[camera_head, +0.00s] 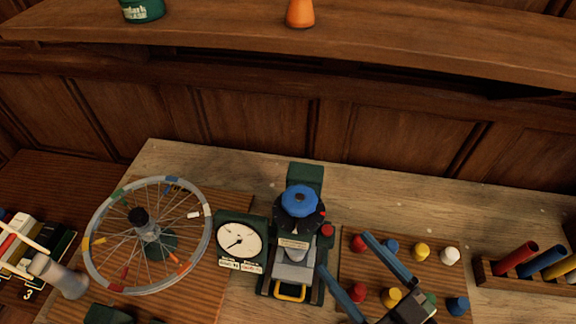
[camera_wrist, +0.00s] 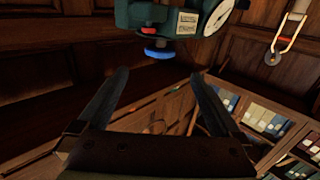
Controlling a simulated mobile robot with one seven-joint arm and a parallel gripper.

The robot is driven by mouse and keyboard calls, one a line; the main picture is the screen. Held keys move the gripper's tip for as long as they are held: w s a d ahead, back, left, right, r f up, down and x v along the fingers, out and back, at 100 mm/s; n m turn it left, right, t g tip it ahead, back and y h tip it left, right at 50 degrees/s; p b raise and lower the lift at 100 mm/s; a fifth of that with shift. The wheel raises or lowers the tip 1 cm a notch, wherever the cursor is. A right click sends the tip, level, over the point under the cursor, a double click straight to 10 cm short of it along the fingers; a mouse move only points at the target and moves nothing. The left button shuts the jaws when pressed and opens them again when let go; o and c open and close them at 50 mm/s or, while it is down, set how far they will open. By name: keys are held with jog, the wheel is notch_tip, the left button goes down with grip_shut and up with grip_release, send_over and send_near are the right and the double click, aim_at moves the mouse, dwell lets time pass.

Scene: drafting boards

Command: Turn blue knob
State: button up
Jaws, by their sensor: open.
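The blue knob (camera_head: 299,201) sits on top of a dark green device (camera_head: 305,176) in the middle of the table in the head view. It also shows in the wrist view (camera_wrist: 159,54), which sees the scene upside down, small and beyond the fingertips. My gripper (camera_head: 344,252) is open and empty, to the lower right of the knob in the head view. Its two fingers point up and left toward the device. In the wrist view the knob lies between the lines of the fingers (camera_wrist: 160,74), apart from both.
A round white dial (camera_head: 238,240) stands left of the device, and a spoked wheel (camera_head: 148,235) farther left. A pegboard with coloured pegs (camera_head: 422,251) lies under and beside my gripper. A rack with coloured tubes (camera_head: 530,285) is at right. A wooden shelf (camera_head: 400,35) runs behind.

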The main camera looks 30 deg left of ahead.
aim_at(311, 212)
jog(key=p+x, duration=0.5)
jog(key=x, duration=0.6)
jog(key=shift+a+r+p, duration=0.1)
jog(key=shift+r+p, duration=0.05)
jog(key=shift+p, duration=0.15)
jog(key=shift+w+a, duration=0.25)
jog(key=shift+a, duration=0.2)
jog(key=c, duration=1.2)
jog(key=shift+c, duration=0.2)
jog(key=shift+s+f, duration=0.1)
jog(key=shift+f, duration=0.15)
